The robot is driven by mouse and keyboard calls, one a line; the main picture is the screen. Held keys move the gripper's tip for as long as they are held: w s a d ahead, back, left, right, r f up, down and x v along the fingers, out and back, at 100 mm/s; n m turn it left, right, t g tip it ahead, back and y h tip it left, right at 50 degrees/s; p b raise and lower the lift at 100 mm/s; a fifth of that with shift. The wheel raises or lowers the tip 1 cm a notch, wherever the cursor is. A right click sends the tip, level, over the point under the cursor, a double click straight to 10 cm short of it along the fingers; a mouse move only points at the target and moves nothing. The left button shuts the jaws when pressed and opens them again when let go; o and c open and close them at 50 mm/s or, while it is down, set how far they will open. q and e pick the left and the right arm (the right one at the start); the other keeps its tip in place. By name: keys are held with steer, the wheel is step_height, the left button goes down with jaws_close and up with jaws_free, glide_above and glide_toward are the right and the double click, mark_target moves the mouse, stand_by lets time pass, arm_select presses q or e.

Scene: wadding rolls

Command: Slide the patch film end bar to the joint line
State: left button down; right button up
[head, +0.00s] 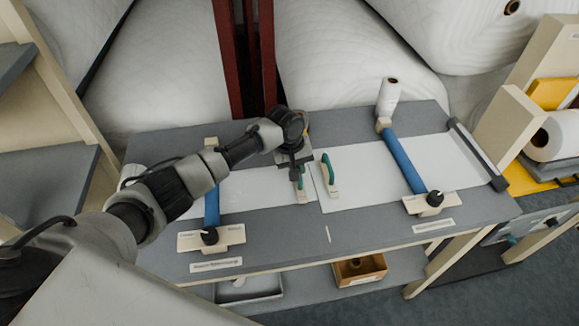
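Two pale end bars with green handles stand side by side near the middle of the grey table: a left bar (302,197) and a right bar (331,189). I cannot tell which is the patch film's. A white sheet (258,190) runs left from the left bar, and a wider white sheet (365,177) runs right from the right bar. A narrow gap separates the bars. A short pale mark (327,234) lies on the table in front of them. My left gripper (297,170) is at the left bar's green handle; its fingers are too small to read. My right gripper is not in view.
Blue rollers (404,160) and (212,206) cross the sheets, with black-knobbed blocks at their front ends. A dark bar (478,153) edges the table's right. A white roll (389,97) stands behind. The table's front strip (300,243) is mostly clear.

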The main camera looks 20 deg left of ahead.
arm_select(q)
steer(key=shift+d, duration=0.15)
steer(key=c, duration=1.6)
jaws_free()
steer(key=shift+r, duration=0.1)
steer(key=o, duration=0.5)
steer(key=shift+w+d, duration=0.15)
steer(key=shift+r, duration=0.1)
steer(key=r, duration=0.3)
steer(key=a+r+b, duration=0.1)
steer(key=r, duration=0.3)
steer(key=s+r, duration=0.1)
steer(key=r, duration=0.2)
steer(key=shift+a+r+b, duration=0.15)
steer(key=shift+a+b, duration=0.25)
